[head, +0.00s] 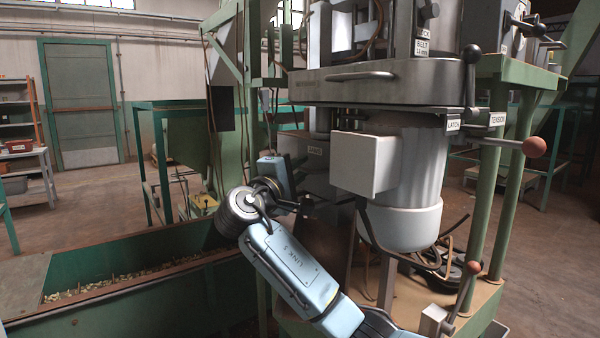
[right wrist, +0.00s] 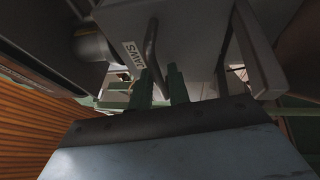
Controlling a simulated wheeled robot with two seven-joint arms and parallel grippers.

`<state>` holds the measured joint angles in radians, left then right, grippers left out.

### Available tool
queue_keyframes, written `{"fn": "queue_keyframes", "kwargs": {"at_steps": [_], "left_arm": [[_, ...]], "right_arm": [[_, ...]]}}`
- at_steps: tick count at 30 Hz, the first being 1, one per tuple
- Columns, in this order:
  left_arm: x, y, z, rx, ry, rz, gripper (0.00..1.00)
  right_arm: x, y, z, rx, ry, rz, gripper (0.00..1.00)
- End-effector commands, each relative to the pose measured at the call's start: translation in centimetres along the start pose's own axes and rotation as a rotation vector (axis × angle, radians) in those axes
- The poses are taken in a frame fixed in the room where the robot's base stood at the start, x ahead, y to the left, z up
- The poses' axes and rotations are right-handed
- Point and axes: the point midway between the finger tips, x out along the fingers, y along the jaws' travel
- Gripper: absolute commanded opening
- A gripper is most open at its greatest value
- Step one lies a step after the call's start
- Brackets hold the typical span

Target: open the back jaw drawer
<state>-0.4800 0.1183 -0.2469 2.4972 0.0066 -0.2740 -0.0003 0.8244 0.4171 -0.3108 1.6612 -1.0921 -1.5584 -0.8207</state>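The back jaw drawer (right wrist: 200,35) is a grey box close above my right gripper in the right wrist view. It bears a white JAWS label (right wrist: 133,55) and a dark bar handle (right wrist: 151,45). In the head view the right hand (head: 272,167) is left of the machine. My left gripper is out of view.
A pale grey box (head: 365,165) juts from the machine's front, right of my right arm. A green hopper trough (head: 150,300) with nuts lies at lower left. Green posts (head: 495,200) and red-knobbed levers (head: 534,147) stand at right.

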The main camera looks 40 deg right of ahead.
Motion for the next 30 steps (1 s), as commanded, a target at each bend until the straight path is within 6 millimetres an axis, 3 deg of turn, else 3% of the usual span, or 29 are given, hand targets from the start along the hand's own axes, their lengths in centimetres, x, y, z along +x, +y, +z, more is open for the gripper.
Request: {"fn": "queue_keyframes", "kwargs": {"at_steps": [10,15,28,30], "left_arm": [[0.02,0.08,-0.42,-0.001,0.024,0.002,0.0],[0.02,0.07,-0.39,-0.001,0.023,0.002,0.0],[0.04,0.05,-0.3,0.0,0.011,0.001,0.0],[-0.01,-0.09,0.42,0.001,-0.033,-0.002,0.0]], "right_arm": [[0.34,0.0,0.01,0.0,0.0,-0.001,0.18],[0.33,-0.01,0.01,0.0,0.0,-0.001,0.0],[0.09,0.04,-0.09,0.0,0.0,-0.001,0.0],[-0.21,0.15,-0.21,0.0,0.0,-0.001,0.0]]}}
